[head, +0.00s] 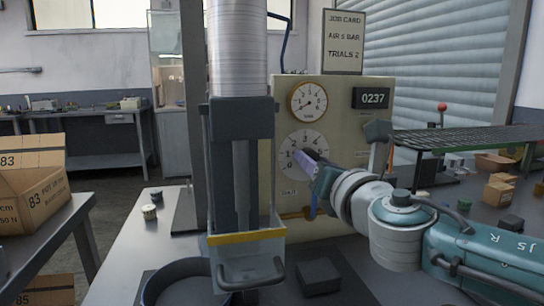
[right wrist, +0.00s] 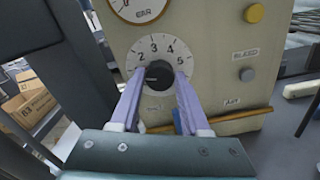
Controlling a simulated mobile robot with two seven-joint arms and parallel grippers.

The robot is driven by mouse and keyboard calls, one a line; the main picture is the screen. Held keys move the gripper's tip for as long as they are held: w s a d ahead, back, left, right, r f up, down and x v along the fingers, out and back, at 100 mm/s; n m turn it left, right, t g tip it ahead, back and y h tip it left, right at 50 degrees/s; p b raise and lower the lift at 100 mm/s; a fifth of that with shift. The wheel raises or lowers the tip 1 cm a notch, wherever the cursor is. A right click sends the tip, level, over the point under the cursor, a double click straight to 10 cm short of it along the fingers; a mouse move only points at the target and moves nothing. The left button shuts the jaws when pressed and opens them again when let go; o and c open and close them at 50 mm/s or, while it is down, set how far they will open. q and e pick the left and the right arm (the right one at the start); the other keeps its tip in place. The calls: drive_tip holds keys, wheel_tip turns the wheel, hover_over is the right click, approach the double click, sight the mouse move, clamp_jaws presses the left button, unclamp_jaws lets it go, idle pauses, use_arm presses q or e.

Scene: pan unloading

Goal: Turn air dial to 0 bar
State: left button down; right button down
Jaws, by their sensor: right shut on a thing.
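The air dial (head: 303,140) is a pale numbered disc on the front of a cream control box (head: 348,125). In the right wrist view the dial (right wrist: 142,47) shows numbers running clockwise over its top, with a dark round knob (right wrist: 158,75) at its centre. My right gripper (right wrist: 158,80) has its two lilac fingers on either side of the knob, shut on it. In the head view my right gripper (head: 308,160) reaches the dial from the right and hides part of it. I cannot tell which number the knob points to. My left gripper is not in view.
A job card (head: 344,42) stands on top. A dark press with a clear guard (head: 247,250) stands just left of the box. A mesh rack (head: 470,140) is at the right.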

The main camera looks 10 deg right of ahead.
drive_tip(key=n+p, duration=0.2)
drive_tip(key=n, duration=0.7)
drive_tip(key=shift+a+n+p, duration=0.1)
drive_tip(key=shift+n+p, duration=0.3)
idle(0.4)
drive_tip(key=shift+c, duration=1.9)
unclamp_jaws()
drive_tip(key=shift+s, duration=0.1)
